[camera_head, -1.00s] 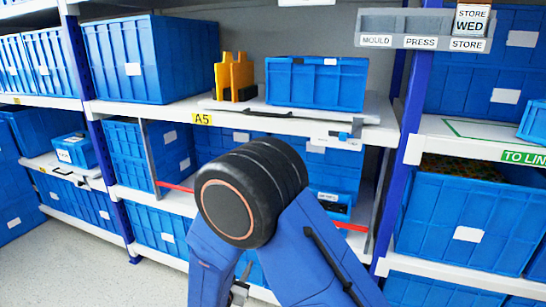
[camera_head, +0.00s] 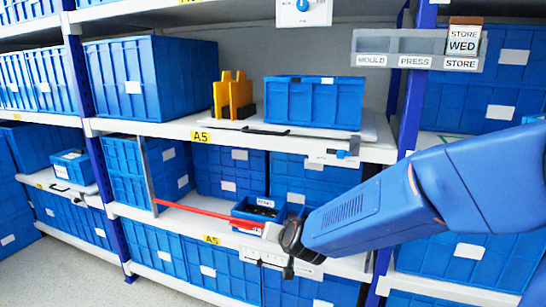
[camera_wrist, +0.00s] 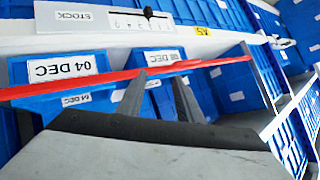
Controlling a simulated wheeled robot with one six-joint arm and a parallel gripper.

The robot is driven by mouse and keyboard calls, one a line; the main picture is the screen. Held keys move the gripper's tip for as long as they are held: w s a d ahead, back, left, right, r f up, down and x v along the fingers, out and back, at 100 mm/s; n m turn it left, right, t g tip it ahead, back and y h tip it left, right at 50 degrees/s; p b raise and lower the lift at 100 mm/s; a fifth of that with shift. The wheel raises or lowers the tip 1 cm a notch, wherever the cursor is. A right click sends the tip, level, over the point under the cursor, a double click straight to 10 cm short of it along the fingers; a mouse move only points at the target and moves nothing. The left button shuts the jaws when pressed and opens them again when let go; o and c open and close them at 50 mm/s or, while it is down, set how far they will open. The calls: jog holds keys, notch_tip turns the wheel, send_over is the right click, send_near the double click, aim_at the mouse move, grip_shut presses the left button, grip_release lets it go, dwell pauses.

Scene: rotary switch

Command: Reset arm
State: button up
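A white rotary switch box with a blue dial (camera_head: 305,6) sits at the top edge of the head view, partly cut off. My gripper (camera_head: 288,268) is at the lower middle of the head view, in front of the lower A5 shelf and well below the dial. In the wrist view my gripper's two fingers (camera_wrist: 160,90) stand apart with nothing visible between them. Their tips overlap a red bar (camera_wrist: 80,83) in the picture; I cannot tell if they touch it.
The red bar also shows in the head view (camera_head: 200,210), across the lower bay. A blue-knobbed slider (camera_head: 346,153) is on the upper shelf edge. A white panel with a black knob (camera_wrist: 148,13) shows in the wrist view. Blue bins (camera_head: 315,103) fill the shelves. The floor (camera_head: 70,272) at lower left is clear.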

jog(key=s+d+r+n+g, duration=0.1)
jog(key=s+d+r, duration=0.2)
jog(key=s+d, duration=0.4)
jog(key=s+d+r+n+g, duration=0.1)
jog(key=s+d+r+g, duration=0.15)
jog(key=s+d, duration=0.4)
jog(key=s+d+g+h, duration=0.2)
jog(key=s+d+h, duration=0.1)
jog(key=s+d, duration=1.2)
jog(key=s+f, duration=0.1)
jog(key=s, duration=0.2)
jog(key=shift+s+d+h, duration=0.15)
jog(key=shift+s+h, duration=0.25)
dwell(0.9)
